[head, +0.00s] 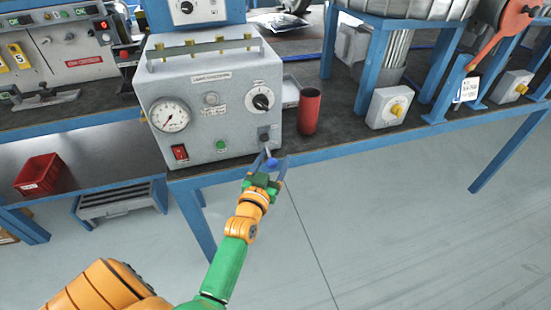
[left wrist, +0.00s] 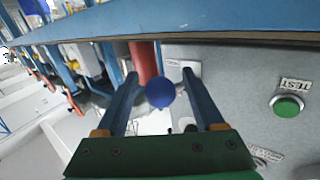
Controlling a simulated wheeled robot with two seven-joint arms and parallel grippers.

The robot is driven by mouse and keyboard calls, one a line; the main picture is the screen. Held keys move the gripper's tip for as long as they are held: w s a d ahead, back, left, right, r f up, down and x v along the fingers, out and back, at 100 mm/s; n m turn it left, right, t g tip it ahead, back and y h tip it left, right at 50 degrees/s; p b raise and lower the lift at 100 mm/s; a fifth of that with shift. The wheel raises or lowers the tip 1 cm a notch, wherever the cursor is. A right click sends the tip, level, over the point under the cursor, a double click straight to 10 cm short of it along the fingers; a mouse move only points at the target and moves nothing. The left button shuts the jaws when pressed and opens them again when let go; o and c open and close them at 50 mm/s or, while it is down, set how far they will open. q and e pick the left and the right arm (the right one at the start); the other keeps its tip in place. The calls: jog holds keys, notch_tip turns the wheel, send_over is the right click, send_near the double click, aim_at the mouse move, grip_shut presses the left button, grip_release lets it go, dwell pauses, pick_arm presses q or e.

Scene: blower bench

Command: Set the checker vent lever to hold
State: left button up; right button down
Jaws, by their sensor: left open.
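The leak checker (head: 215,100) is a grey box on the bench with a gauge, a dial, a red switch and a green button. Its vent lever, with a blue ball knob (head: 271,163), sticks out at the lower right of its front. My left gripper (head: 270,165) is open at the lever. In the left wrist view the blue knob (left wrist: 160,93) sits between the two spread fingers (left wrist: 160,88), with a gap on each side. A green TEST button (left wrist: 287,106) shows to the right there. The lever's position labels are not readable. My right gripper is not in view.
A red cylinder (head: 309,111) stands on the bench just right of the checker. Blue legs and a box with a yellow knob (head: 390,107) are farther right. A red bin (head: 39,174) is on the lower shelf at left. The floor in front is clear.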

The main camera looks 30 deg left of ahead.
pick_arm(q)
jog(key=shift+w+a, duration=0.2)
jog(key=shift+w, duration=0.5)
grip_shut()
jog(key=shift+r, duration=0.2)
dwell(0.7)
